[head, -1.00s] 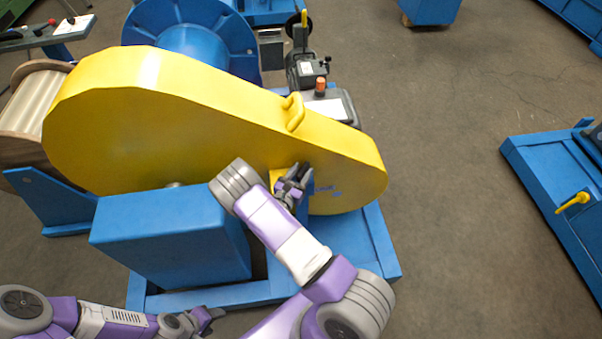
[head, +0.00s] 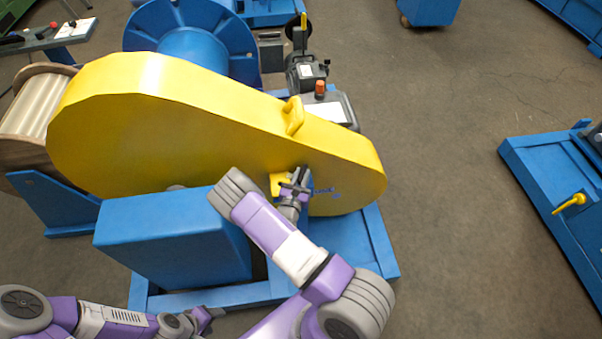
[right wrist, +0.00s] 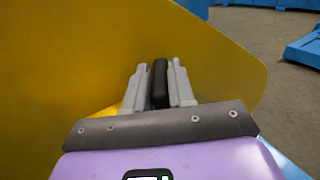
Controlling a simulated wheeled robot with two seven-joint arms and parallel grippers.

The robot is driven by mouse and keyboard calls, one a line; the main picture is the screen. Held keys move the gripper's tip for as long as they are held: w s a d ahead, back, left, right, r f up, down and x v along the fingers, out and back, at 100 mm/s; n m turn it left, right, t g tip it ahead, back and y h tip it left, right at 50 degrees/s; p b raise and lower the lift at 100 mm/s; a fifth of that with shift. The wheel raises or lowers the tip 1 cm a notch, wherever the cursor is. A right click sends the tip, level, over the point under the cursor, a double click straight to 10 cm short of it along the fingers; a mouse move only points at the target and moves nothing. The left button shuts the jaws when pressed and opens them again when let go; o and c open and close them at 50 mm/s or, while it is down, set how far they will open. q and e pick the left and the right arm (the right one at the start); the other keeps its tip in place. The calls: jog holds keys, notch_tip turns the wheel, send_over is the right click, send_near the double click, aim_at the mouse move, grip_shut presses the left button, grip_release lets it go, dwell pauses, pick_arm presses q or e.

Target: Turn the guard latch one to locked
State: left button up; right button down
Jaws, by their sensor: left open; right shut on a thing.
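The big yellow chain guard (head: 150,130) fills the middle of the head view, and its side wall shows in the right wrist view (right wrist: 70,60). My right gripper (head: 303,183) is at the guard's front face, beside a small yellow bracket (head: 277,184). In the right wrist view its two grey fingers (right wrist: 160,85) are shut on a dark, upright latch handle (right wrist: 160,80). The gripper hides most of the latch in the head view, and I cannot read its locked or unlocked position. My left gripper (head: 208,316) is open and empty at the bottom left, away from the guard.
A blue box (head: 170,240) stands in front of the guard on the blue base frame (head: 350,265), left of my right forearm. A yellow handle (head: 294,115) sits on the guard's top edge. Another blue frame (head: 545,175) is at the right, with clear floor between.

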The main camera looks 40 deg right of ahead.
jog(key=n+t+y+p, duration=0.3)
jog(key=t+y, duration=0.1)
jog(key=shift+s+d+n+p, duration=0.2)
jog(key=shift+s+n+p, duration=0.1)
jog(key=shift+n, duration=0.1)
jog(key=shift+n+t+y+p, duration=0.7)
jog(key=shift+n+y, duration=0.1)
jog(key=shift+y, duration=0.4)
jog(key=c, duration=1)
grip_release()
jog(key=shift+d, duration=0.1)
jog(key=shift+c, duration=0.2)
jog(key=p+v, duration=0.1)
jog(key=v, duration=0.6)
jog(key=shift+s+p, duration=0.25)
jog(key=shift+p, duration=0.05)
jog(key=shift+f, duration=0.1)
